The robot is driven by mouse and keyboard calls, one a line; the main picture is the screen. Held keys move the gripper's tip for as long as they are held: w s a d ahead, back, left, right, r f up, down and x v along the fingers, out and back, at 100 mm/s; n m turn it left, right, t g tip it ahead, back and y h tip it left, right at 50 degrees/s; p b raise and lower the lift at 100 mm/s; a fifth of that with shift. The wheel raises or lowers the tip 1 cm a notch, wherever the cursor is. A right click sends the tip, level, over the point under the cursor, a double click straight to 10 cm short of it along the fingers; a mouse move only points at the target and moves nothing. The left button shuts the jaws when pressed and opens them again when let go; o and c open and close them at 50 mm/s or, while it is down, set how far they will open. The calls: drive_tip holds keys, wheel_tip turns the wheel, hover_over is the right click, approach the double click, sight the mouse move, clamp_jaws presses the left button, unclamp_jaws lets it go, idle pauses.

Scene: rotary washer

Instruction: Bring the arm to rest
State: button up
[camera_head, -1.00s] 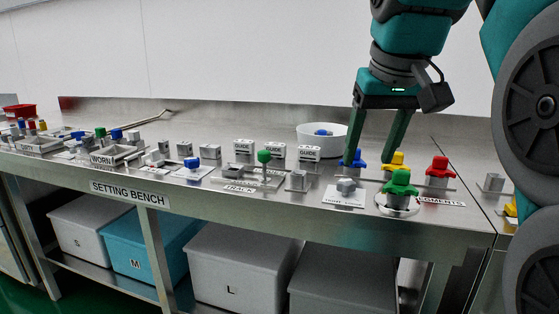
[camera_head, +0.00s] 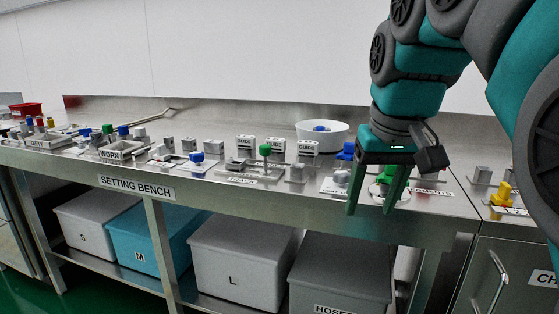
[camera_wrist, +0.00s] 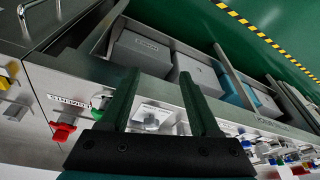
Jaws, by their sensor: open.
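My gripper (camera_head: 372,198) hangs at the front edge of the setting bench (camera_head: 200,185), fingers pointing down and apart with nothing between them. A blue part (camera_head: 346,150) stands just left of my wrist. In the wrist view my gripper (camera_wrist: 163,85) is open, with a small plate bearing a grey block (camera_wrist: 150,122) seen between the fingers. The red part (camera_wrist: 63,131) and the green part (camera_wrist: 98,101) show left of the fingers there.
A white bowl (camera_head: 322,135) stands at the back of the bench. Guide blocks and a green-knobbed fixture (camera_head: 265,150) stand left of my gripper. Grey and teal bins (camera_head: 240,262) fill the shelf below. A yellow part (camera_head: 502,195) sits on the right-hand unit. The floor in front is open.

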drive_tip(key=s+f+g, duration=0.2)
drive_tip(key=s+f, duration=0.8)
drive_tip(key=f, duration=0.4)
drive_tip(key=s+f+g, duration=0.3)
drive_tip(key=s+f, duration=0.8)
drive_tip(key=f, duration=0.4)
drive_tip(key=shift+s+d+f, duration=0.2)
drive_tip(key=shift+d+f, duration=0.05)
drive_tip(key=shift+d, duration=0.2)
drive_tip(key=shift+o, duration=0.4)
